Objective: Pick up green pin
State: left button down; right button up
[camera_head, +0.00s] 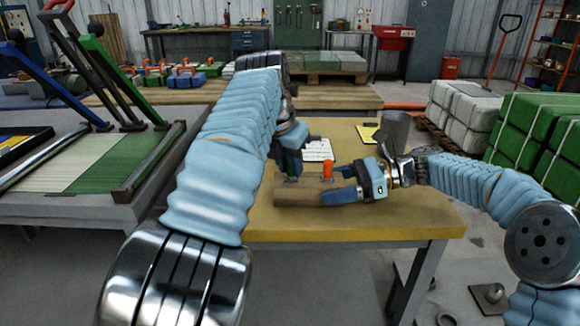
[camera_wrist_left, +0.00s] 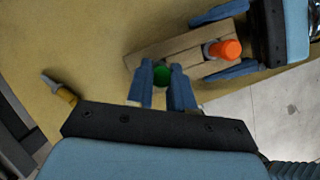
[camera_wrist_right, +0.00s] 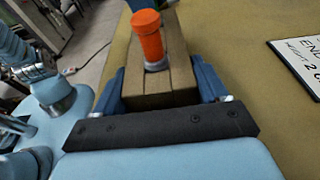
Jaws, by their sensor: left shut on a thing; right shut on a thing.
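The wooden block (camera_head: 290,196) lies on the yellow tabletop. An orange pin (camera_head: 327,170) stands in it toward its right end; it also shows in the right wrist view (camera_wrist_right: 148,38). The green pin (camera_wrist_left: 161,75) is at the block's other end, between the fingers of my left gripper (camera_wrist_left: 162,90), which is shut on it from above. In the head view the green pin (camera_head: 292,179) shows only in part below the gripper. My right gripper (camera_wrist_right: 160,88) is shut on the block, one finger along each side. Whether the green pin's foot is still in the block is hidden.
The yellow table (camera_head: 400,222) is mostly clear around the block. A white printed sheet (camera_head: 317,150) and a yellow card (camera_head: 367,133) lie behind it. A small tool with a yellowish part (camera_wrist_left: 62,90) lies on the tabletop. Wrapped green bales (camera_head: 530,130) stand at right.

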aim_at(288, 164)
pick_arm(q)
notch_tip(288, 164, up, 3)
jog(key=shift+f, duration=0.15)
jog(key=shift+s+a+r, duration=0.1)
jog(key=shift+r, duration=0.25)
jog(key=s+a, duration=0.4)
jog(key=s, duration=0.3)
jog(key=s+a, duration=0.5)
jog(key=s, duration=0.3)
jog(key=shift+s, duration=0.2)
jog(key=shift+d+f, duration=0.1)
pick_arm(e)
jog(key=o, duration=1)
jog(key=shift+v, duration=4.55)
